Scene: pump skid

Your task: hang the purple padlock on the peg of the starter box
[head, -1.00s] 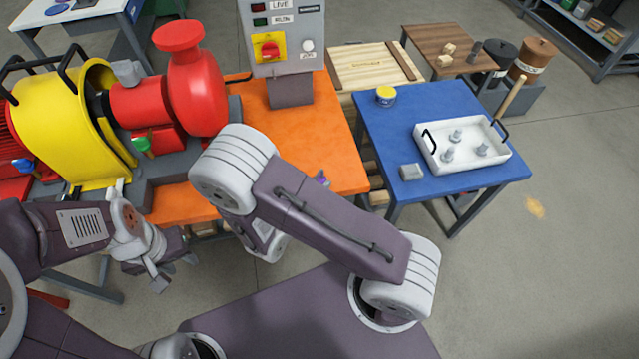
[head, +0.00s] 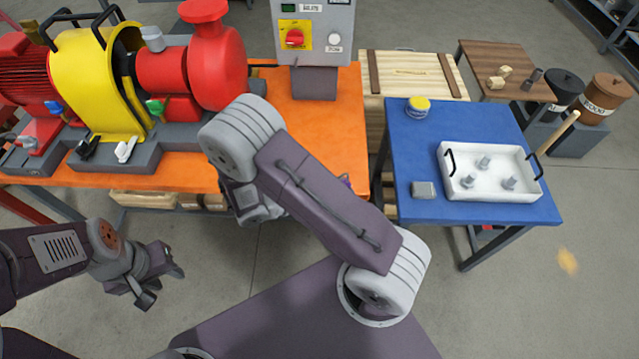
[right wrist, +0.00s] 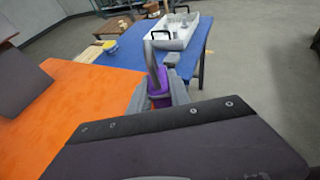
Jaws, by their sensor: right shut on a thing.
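The purple padlock (right wrist: 159,92) is in my right gripper (right wrist: 160,97) in the right wrist view, its grey shackle pointing up between the two fingers. In the head view my right arm hides that gripper, and only a small purple spot (head: 346,180) shows beside the arm, over the orange table's right edge. The grey starter box (head: 315,30) stands at the back of the orange table, its top cut off. It has a red switch on a yellow plate and a round white part; I cannot clearly make out the peg. My left gripper (head: 164,280) is open and empty over the floor.
The orange table (head: 330,130) carries a red and yellow pump (head: 190,80) at left. A wooden crate (head: 415,75) stands behind.

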